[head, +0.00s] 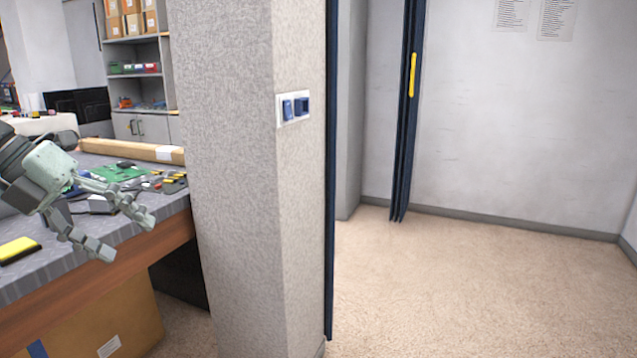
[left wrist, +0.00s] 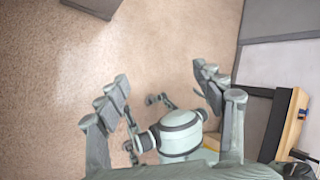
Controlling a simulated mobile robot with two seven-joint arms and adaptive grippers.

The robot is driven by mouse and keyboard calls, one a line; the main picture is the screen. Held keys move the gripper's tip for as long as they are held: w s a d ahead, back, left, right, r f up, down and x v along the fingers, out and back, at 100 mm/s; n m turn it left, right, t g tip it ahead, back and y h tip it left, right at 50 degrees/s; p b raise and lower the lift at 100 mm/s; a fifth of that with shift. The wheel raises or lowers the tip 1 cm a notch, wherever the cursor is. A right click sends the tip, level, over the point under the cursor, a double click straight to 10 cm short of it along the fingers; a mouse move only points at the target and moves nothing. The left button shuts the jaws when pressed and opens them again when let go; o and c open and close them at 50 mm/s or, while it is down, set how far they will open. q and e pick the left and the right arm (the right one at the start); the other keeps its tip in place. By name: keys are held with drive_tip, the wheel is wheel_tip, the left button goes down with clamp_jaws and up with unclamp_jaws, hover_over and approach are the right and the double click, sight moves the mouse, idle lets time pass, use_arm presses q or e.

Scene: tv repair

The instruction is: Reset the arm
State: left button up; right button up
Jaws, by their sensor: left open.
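My left gripper (head: 126,235) is over the front edge of the workbench (head: 170,222) at the left of the head view. Its two fingers are spread apart with nothing between them. In the left wrist view the open fingers (left wrist: 162,78) frame bare carpet. Pale and dark parts of my own body show low between them, with small finger-like pieces that may be my right gripper; their state is unclear. My right gripper does not show in the head view.
A textured pillar (head: 225,180) with a switch plate (head: 294,108) stands right of the bench. A long cardboard box (head: 130,149), a green board (head: 120,172) and a yellow-black item (head: 18,249) lie on the bench. Carpet (head: 480,290) is clear at right.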

use_arm(q)
drive_tip(key=w+a+f+n+t, duration=0.7)
drive_tip(key=a+f+n+t, duration=0.3)
drive_tip(key=n+t, duration=0.25)
drive_tip(key=s+a+f+n+g+y, duration=0.1)
drive_tip(key=s+a+f+n+y, duration=0.25)
drive_tip(key=f+n, duration=0.35)
drive_tip(key=s+a+f+n+g+y, duration=0.1)
drive_tip(key=s+a+f+n+y, duration=0.1)
drive_tip(key=f+n+y, duration=0.5)
drive_tip(key=s+d+f+n+g, duration=0.25)
drive_tip(key=s+f, duration=0.25)
drive_tip(key=f, duration=0.3)
drive_tip(key=s+d+f+n+g, duration=0.1)
drive_tip(key=s+d+f+g, duration=0.2)
drive_tip(key=s+f, duration=0.45)
drive_tip(key=s+d+f+n+g+h, duration=0.2)
drive_tip(key=s+d+f+g, duration=0.3)
drive_tip(key=s+d+f, duration=0.4)
drive_tip(key=d, duration=0.2)
drive_tip(key=shift+d+p, duration=0.3)
drive_tip(key=shift+p, duration=0.1)
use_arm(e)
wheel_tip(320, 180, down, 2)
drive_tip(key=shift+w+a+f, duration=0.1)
